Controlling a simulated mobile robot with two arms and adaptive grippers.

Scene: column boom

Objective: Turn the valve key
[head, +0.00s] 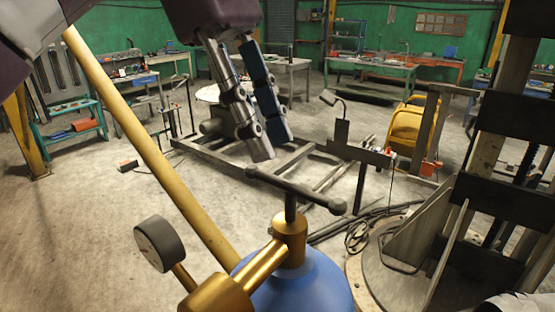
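The valve key (294,190) is a dark T-shaped bar with rounded ends. It stands upright on a brass valve (290,235) on top of a blue cylinder (305,290). My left gripper (270,148) comes down from the top, with a silver finger and a dark blue finger. It looks open, with a narrow gap between the fingers and nothing seen in it. Its tips appear just above the left end of the key's bar; I cannot tell the exact distance in depth. My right gripper is not in view.
A round gauge (160,243) sticks out left of the valve. A slanting yellow pole (150,150) passes behind it. A low metal frame (315,165) lies beyond, and dark machinery (505,150) stands at the right. Open concrete floor (80,230) lies at the left.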

